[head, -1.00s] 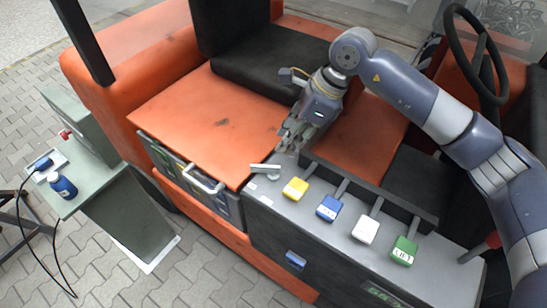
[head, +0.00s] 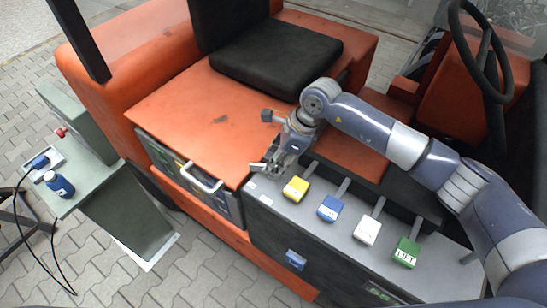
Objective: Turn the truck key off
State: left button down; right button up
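The truck's grey control panel (head: 345,238) runs along the front edge of the orange truck. A small grey key-like piece (head: 257,168) sticks out at its left end, beside the yellow lever. My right gripper (head: 272,164) points down at this piece and hides its right part. Its fingers are at or very close to the piece; whether they touch or grip it is too small to tell. My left gripper is not in view.
Yellow (head: 295,189), blue (head: 330,208), white (head: 367,231) and green (head: 406,252) levers stand right of the key piece. A drawer with a handle (head: 203,183) is at left. A steering wheel (head: 480,50) is at upper right.

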jog(key=shift+a+f, duration=0.25)
jog(key=shift+f, duration=0.25)
jog(key=shift+s, duration=0.1)
grip_shut()
